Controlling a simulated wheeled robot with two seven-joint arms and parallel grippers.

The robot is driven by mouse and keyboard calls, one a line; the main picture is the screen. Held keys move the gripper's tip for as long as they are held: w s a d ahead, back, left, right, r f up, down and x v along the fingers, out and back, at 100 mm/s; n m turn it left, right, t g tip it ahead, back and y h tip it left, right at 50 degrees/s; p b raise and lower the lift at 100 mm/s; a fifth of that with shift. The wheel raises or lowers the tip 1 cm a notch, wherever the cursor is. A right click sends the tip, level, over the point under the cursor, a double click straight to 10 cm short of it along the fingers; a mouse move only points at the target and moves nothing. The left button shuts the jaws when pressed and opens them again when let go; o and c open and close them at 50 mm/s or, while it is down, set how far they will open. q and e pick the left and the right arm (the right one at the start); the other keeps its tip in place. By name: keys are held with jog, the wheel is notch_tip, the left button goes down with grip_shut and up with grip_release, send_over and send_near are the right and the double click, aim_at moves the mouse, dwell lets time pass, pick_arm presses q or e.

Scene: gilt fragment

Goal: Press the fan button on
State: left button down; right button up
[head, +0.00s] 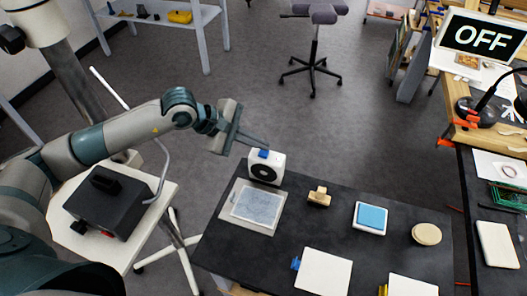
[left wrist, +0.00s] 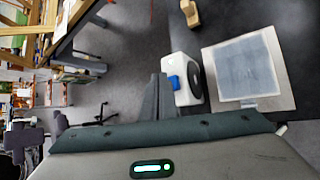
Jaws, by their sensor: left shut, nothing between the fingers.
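The fan (head: 266,170), a small white box with a round black grille, stands at the back left edge of the dark table. Its blue button (head: 264,153) is on top. My left gripper (head: 262,143) is shut and empty, with its fingertips just above and behind the button. In the left wrist view the fingers (left wrist: 159,92) lie beside the blue button (left wrist: 174,82) of the fan (left wrist: 182,64). I cannot tell whether they touch it. A screen (head: 483,38) at the upper right reads OFF. My right gripper is in neither view.
The dark table (head: 300,222) also holds a framed grey panel (head: 257,207), a wooden block (head: 319,196), a blue-topped square (head: 371,217) and a round wooden disc (head: 426,234). A black box (head: 108,202) sits on a white stand at left. Open floor lies behind the table.

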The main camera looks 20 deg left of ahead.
aim_at(259, 153)
pick_arm(q)
jog(key=shift+r, duration=0.1)
notch_tip(259, 153, up, 6)
jog(key=shift+f+p, duration=0.1)
jog(key=shift+p, duration=0.45)
